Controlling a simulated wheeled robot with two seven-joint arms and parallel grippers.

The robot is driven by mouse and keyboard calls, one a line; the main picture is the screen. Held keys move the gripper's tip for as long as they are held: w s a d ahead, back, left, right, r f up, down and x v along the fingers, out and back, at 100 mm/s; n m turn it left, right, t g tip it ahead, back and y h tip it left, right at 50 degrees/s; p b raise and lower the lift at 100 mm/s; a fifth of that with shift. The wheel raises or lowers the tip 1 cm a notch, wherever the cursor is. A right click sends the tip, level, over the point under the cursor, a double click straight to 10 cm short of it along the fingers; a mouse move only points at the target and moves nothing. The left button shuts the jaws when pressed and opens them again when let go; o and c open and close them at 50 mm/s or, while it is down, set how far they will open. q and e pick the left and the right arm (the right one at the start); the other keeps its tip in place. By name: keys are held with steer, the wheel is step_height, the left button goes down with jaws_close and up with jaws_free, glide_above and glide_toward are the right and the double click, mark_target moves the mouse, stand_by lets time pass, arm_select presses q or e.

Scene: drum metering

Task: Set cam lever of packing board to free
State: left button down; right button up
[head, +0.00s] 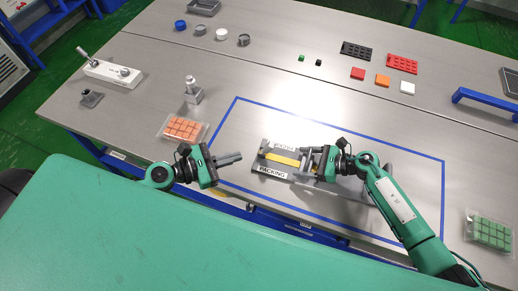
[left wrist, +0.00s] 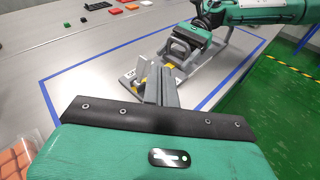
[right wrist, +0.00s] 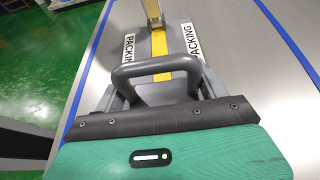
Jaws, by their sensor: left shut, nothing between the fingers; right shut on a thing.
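The packing board (head: 262,183) is a grey plate with a yellow stripe and PACKING labels, lying inside the blue taped outline. In the right wrist view the board (right wrist: 184,42) shows the stripe and both labels. A pale upright lever-like piece (right wrist: 153,14) stands over the stripe; its setting cannot be read. My right gripper (head: 308,160) is at the board's right part, shut on a grey loop handle (right wrist: 155,68); its fingertips are largely hidden. My left gripper (head: 240,157) is shut and empty, left of the board and apart from it. Its closed fingers (left wrist: 161,86) point toward the board.
An orange-celled tray (head: 181,130) lies behind my left gripper, with a metal post block (head: 193,92) beyond. A green-celled tray (head: 489,230) sits at far right. Small blocks and plates (head: 382,80) lie at the back. The taped area around the board is mostly clear.

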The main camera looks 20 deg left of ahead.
mark_target(266, 149)
arm_select(q)
steer(key=s+a+f+t+y, duration=0.2)
steer(key=s+f+y, duration=0.1)
steer(key=f, duration=0.2)
steer(key=shift+n, duration=0.3)
steer(key=x, duration=1.3)
steer(key=shift+w+d+r, duration=0.1)
steer(key=shift+w, duration=0.25)
